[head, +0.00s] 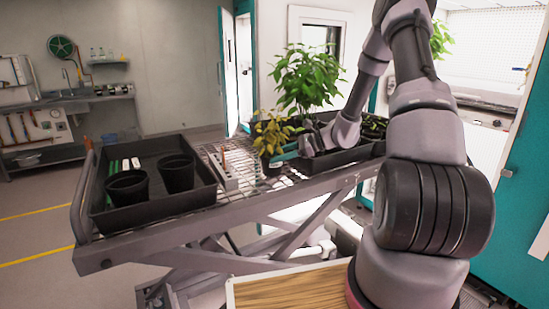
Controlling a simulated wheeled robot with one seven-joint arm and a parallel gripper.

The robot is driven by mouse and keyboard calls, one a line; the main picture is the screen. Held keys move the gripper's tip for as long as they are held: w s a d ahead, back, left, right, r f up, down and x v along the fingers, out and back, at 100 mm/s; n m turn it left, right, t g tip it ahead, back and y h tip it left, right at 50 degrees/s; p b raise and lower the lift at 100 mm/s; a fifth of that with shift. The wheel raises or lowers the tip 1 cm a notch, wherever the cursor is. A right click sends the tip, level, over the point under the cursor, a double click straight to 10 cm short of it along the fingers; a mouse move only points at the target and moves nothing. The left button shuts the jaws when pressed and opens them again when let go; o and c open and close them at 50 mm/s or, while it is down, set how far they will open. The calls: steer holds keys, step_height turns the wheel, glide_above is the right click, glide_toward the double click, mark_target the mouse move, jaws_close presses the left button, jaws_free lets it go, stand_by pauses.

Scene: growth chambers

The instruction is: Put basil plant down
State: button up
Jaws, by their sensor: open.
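A tall, leafy green plant (308,78), which looks like the basil, stands upright on the cart's right half, behind my gripper. My gripper (308,138) is low over the right black tray (340,158), in front of this plant's base. Its jaws are open, though the fingertips are small and partly hidden among leaves. The plant's pot is hidden, so I cannot tell whether the jaws touch it. A smaller yellow-green plant (271,133) in a dark pot (271,166) stands just left of my gripper.
The wire-topped cart (215,160) carries a left black tray (100,212) with two empty dark pots (127,188) (177,173). Low seedlings (374,127) are at right. My arm covers much of the right side. A lit growth chamber (485,60) stands behind.

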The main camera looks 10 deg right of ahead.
steer(key=v, duration=1)
steer(key=s+a+r+n+g+h, duration=0.1)
steer(key=s+a+r+n+h, duration=0.25)
steer(key=s+r, duration=0.3)
steer(key=s+a+r+n+g+h, duration=0.1)
steer(key=s+a+r+n+h, duration=0.1)
steer(key=s+r+n, duration=0.4)
steer(key=s+d+r+n+t+h, duration=0.1)
steer(key=s+r+n+t+h, duration=0.3)
steer(key=s+r, duration=0.7)
steer(key=s+n+h, duration=0.1)
steer(key=s, duration=0.1)
steer(key=shift+s+r+t, duration=0.15)
steer(key=shift+s+t, duration=0.15)
steer(key=shift+s, duration=0.1)
